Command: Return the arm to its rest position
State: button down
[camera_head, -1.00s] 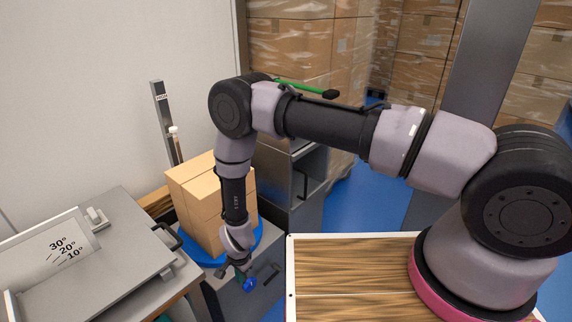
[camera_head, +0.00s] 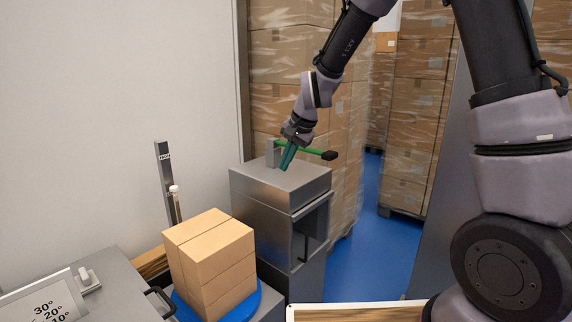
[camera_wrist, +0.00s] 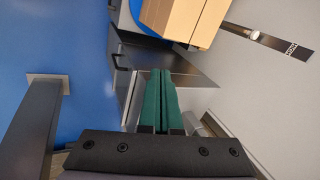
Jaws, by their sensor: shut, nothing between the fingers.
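My gripper (camera_head: 287,157) is in the head view, above the grey metal cabinet, pointing down and a little left. Its green fingers are pressed together with nothing between them; they also show shut in the wrist view (camera_wrist: 161,98). My arm is raised, reaching from the right side of the head view up past its top edge. I cannot tell whether the fingertips touch the cabinet top.
The grey cabinet (camera_head: 255,184) carries a post with a green, black-ended lever (camera_head: 318,152). A cardboard box stack (camera_head: 213,268) stands on a blue round plate (camera_head: 246,308). Wrapped pallets (camera_head: 418,120) stand behind. Blue floor (camera_head: 375,250) is clear right of the cabinet.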

jog(key=s+d+r+t, duration=0.1)
jog(key=s+d+r, duration=0.3)
jog(key=d+r, duration=0.4)
jog(key=s+d+r+t, duration=0.1)
jog(key=s+d+r, duration=0.4)
jog(key=d+r, duration=0.2)
jog(key=s+d+r+n+t+h, duration=0.1)
jog(key=s+d+r, duration=0.3)
jog(key=s+d, duration=0.6)
jog(key=s+t, duration=0.1)
jog(key=s, duration=0.2)
jog(key=shift+s+r+h, duration=0.15)
jog(key=shift+s+h, duration=0.05)
jog(key=shift+h, duration=0.2)
